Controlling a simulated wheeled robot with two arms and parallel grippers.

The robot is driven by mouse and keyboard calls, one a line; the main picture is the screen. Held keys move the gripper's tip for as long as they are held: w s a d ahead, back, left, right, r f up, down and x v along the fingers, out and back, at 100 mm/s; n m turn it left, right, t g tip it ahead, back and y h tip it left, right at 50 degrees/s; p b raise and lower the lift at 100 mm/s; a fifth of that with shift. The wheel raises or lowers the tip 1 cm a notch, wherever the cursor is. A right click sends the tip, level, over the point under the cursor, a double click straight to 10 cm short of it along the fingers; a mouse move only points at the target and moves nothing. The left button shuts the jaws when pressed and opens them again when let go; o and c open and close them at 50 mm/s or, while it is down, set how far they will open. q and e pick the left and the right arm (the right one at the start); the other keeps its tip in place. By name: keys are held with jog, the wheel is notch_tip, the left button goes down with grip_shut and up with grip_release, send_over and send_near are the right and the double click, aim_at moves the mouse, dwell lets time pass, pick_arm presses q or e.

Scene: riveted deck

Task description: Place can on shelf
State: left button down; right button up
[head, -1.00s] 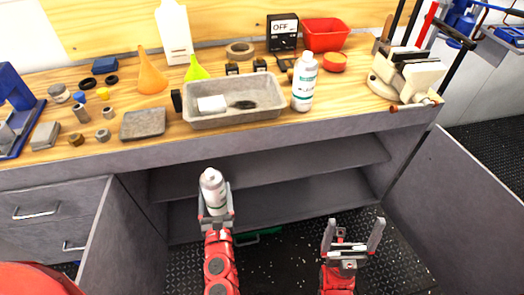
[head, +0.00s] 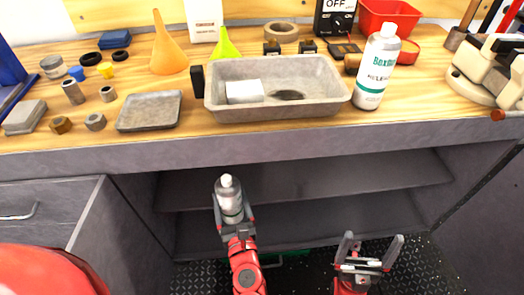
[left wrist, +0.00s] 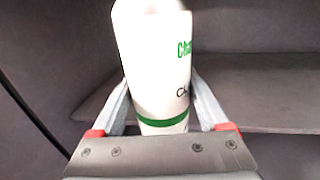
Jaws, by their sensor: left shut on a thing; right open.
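My left gripper (head: 234,222) is shut on a white can (head: 229,197), held roughly upright with a slight tilt in front of the open cabinet under the workbench. In the left wrist view the can (left wrist: 158,65) stands between the two fingers and shows green lettering and a green band. The cabinet has an upper shelf (head: 330,181) and a lower shelf (head: 340,222), both bare where they show. In the left wrist view a shelf (left wrist: 265,102) lies behind the can. My right gripper (head: 369,252) is open and empty, low in front of the cabinet.
The workbench top (head: 150,143) overhangs the shelves. On it stand a grey tray (head: 280,109), a white bottle (head: 377,68), an orange funnel (head: 167,45) and a vise (head: 490,70). A drawer unit (head: 45,190) flanks the opening on the left, an open door panel (head: 487,210) the right.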

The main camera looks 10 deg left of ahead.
pick_arm(q)
jog(key=shift+w+a, duration=0.15)
jog(key=shift+w, duration=0.3)
jog(key=w+a+f, duration=0.1)
jog(key=w, duration=0.3)
jog(key=w+f+b, duration=0.1)
jog(key=w, duration=0.4)
jog(key=w+a+f+b, duration=0.1)
jog(key=w+f, duration=0.1)
jog(key=w, duration=0.3)
jog(key=shift+w+a, duration=0.25)
jog(key=shift+a, duration=0.05)
jog(key=shift+a+f, duration=0.1)
jog(key=shift+f, duration=0.4)
jog(key=shift+r, duration=0.1)
